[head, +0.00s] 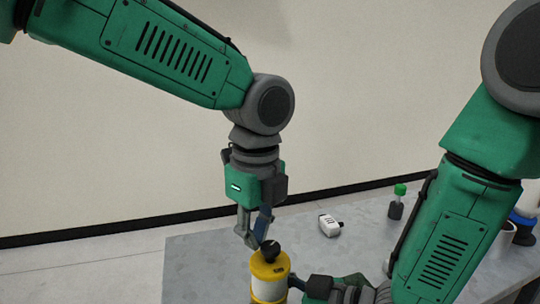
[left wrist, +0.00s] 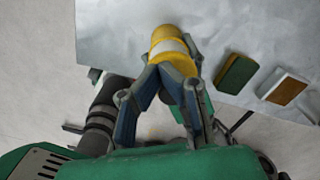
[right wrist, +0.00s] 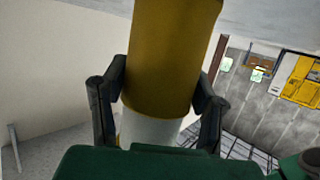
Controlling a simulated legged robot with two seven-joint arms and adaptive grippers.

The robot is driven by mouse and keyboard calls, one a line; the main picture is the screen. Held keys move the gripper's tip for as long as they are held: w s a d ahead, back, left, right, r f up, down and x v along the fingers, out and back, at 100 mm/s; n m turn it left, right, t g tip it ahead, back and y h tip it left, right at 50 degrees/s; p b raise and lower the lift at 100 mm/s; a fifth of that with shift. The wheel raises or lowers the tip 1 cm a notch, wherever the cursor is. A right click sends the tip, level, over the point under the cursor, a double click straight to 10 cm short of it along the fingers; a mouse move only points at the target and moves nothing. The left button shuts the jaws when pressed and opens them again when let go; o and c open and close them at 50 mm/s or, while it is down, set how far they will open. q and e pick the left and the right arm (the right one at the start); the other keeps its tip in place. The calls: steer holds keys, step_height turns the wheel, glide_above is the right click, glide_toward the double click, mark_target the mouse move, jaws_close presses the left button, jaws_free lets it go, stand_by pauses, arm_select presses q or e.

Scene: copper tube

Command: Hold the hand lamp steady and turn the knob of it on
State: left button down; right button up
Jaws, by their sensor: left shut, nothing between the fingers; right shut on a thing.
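The hand lamp (head: 266,291) is a yellow and white cylinder with a black knob (head: 270,250) on top. It stands upright at the bottom of the head view, and its yellow body fills the middle of the right wrist view (right wrist: 170,50). My right gripper (right wrist: 160,88) is shut on the lamp, one finger on each side. My left gripper (head: 255,243) points down at the knob, its fingertips close together beside it. In the left wrist view its fingers (left wrist: 167,76) meet in front of the lamp (left wrist: 170,42). Whether they touch the knob I cannot tell.
A grey table (head: 205,262) lies below. On it are a white bottle (head: 329,225) and a dark bottle with a green cap (head: 397,203). A green block (left wrist: 236,74) and a white and orange block (left wrist: 286,88) lie near the table edge in the left wrist view.

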arm_select(q)
steer(key=shift+w+d, duration=0.2)
steer(key=shift+d, duration=0.1)
steer(key=shift+w+d, duration=0.35)
steer(key=shift+d, duration=0.15)
stand_by(0.4)
steer(key=shift+w, duration=0.15)
steer(key=shift+w+a, duration=0.2)
steer(key=shift+w, duration=0.05)
step_height(320, 180, up, 6)
stand_by(0.4)
